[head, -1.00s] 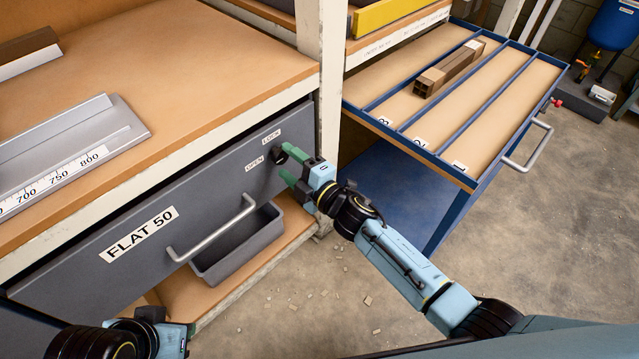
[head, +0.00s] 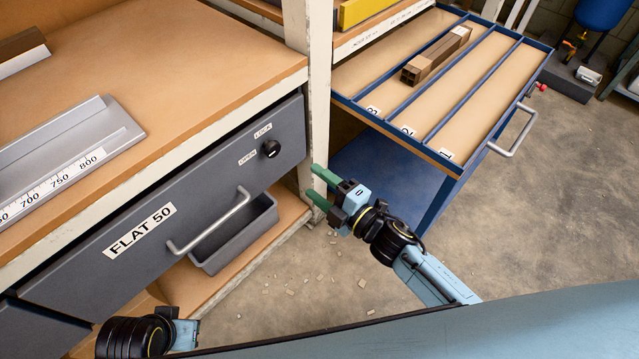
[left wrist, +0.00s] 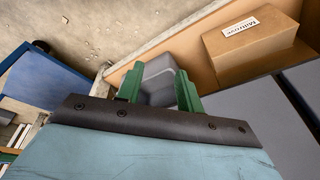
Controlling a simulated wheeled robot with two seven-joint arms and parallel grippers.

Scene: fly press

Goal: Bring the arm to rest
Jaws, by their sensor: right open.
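My right gripper (head: 320,190) is open and empty in the head view, with green fingers apart. It hangs in front of the white bench post, right of and below the black lock knob (head: 271,148) and clear of it. The knob sits on the grey FLAT 50 drawer (head: 225,165), between the OPEN and LOCK labels. The drawer looks shut. My left arm shows at the bottom left of the head view, its fingers hidden there. In the left wrist view my left gripper (left wrist: 161,88) has its green fingers spread apart with nothing seen between them.
A blue drawer (head: 440,150) with numbered lanes stands pulled out at the right, holding a brown block (head: 437,55). A grey bin (head: 235,235) sits on the shelf below the drawer. A cardboard box (left wrist: 250,40) shows in the left wrist view.

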